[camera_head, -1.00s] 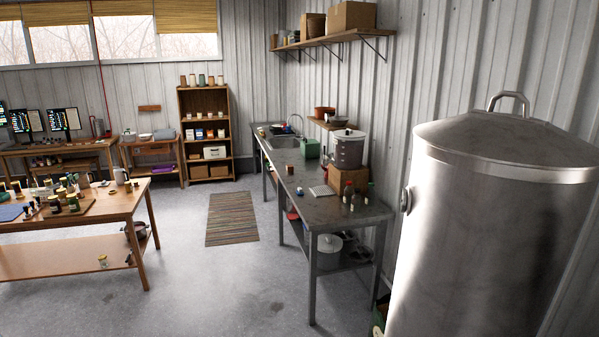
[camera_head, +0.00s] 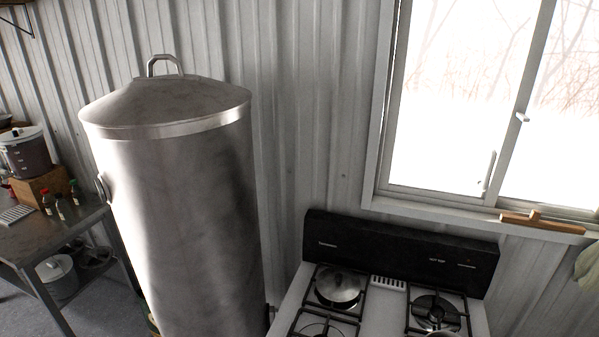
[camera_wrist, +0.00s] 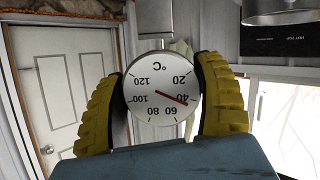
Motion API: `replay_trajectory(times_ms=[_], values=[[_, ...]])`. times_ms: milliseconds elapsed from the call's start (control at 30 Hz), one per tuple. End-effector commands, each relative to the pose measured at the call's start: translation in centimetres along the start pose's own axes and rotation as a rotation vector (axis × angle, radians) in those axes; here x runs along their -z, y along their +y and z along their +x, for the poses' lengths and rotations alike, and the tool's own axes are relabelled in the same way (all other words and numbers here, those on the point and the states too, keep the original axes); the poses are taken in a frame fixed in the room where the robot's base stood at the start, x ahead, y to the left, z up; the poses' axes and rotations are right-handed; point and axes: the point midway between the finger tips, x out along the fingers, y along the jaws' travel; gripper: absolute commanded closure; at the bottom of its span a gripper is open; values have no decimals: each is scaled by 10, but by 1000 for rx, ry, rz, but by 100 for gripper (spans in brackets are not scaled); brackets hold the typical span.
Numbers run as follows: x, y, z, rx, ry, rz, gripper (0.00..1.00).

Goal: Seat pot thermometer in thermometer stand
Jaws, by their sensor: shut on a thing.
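In the wrist view, my gripper (camera_wrist: 160,98) is shut on the pot thermometer (camera_wrist: 150,92), with one yellow ribbed finger on each side of its round white dial. The dial appears upside down, marked in °C, with a red needle near 40. A grey metal part shows directly above the dial in the picture; I cannot tell whether it belongs to the thermometer. My gripper does not show in the head view. I cannot make out the thermometer stand in either current view.
A tall metal cylinder (camera_head: 185,200) with a domed lid stands left of the stove (camera_head: 385,300). A metal counter (camera_head: 60,240) is at far left. The wrist view shows a white door (camera_wrist: 75,85).

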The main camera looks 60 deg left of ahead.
Motion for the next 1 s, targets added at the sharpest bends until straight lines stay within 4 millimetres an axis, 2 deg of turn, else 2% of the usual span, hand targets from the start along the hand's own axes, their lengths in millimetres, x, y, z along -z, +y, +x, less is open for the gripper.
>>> replay_trajectory(times_ms=[33, 100, 300, 400, 600, 1000], values=[[7, 2, -15, 0, -2, 0, 65], [6, 2, -29, 0, -4, 0, 65], [7, 2, -61, 1, -6, 0, 65], [9, 2, -72, 1, -3, 0, 65], [8, 2, -80, 1, -2, 1, 65], [7, 1, -80, 1, -2, 0, 65]])
